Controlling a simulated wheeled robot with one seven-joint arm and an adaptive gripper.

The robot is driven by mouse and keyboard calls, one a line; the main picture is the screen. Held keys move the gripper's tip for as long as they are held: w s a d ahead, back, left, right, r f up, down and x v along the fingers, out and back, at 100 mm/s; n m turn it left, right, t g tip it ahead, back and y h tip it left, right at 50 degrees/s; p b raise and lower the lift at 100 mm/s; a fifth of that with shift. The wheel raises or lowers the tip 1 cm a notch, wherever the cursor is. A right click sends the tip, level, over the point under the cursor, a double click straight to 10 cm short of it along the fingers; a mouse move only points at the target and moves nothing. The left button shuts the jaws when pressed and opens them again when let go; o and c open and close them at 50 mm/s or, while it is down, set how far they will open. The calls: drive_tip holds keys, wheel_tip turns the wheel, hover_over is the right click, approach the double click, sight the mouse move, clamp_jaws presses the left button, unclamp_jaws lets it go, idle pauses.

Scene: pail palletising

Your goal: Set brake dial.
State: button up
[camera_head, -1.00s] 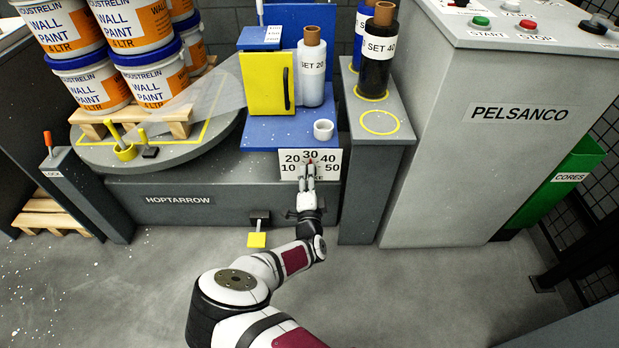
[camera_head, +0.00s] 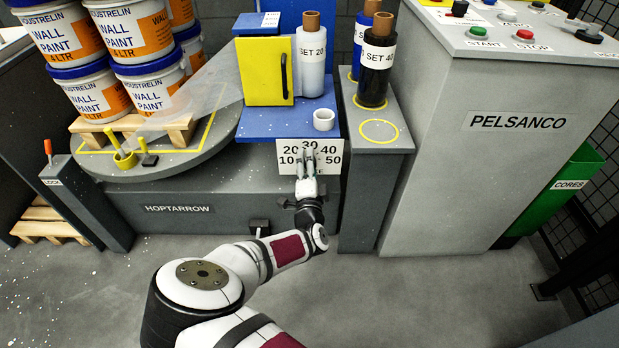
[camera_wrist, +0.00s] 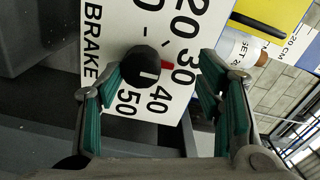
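The brake dial is a black round knob (camera_wrist: 142,68) on a white plate (camera_wrist: 110,30) marked BRAKE, with numbers 10 to 50. A red mark (camera_wrist: 167,65) shows at the knob's edge, on the side towards 30 and 40. In the head view the plate (camera_head: 335,166) is on the front of the grey machine, and my gripper hides the knob. My gripper (camera_head: 308,158) is in front of the plate, pointing at it. In the wrist view its green-padded fingers (camera_wrist: 160,78) are apart and empty. The knob is ahead between them, closer to the left finger. Contact cannot be told.
A blue shelf (camera_head: 275,127) with a yellow door, a film roll and a white cup is just above the plate. A grey pedestal (camera_head: 367,160) stands close on the right. Pails stand on a turntable (camera_head: 160,164) at left. Open floor is in front.

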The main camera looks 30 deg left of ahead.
drive_tip(key=shift+a+r, duration=0.15)
drive_tip(key=shift+r, duration=0.55)
drive_tip(key=shift+s, duration=0.1)
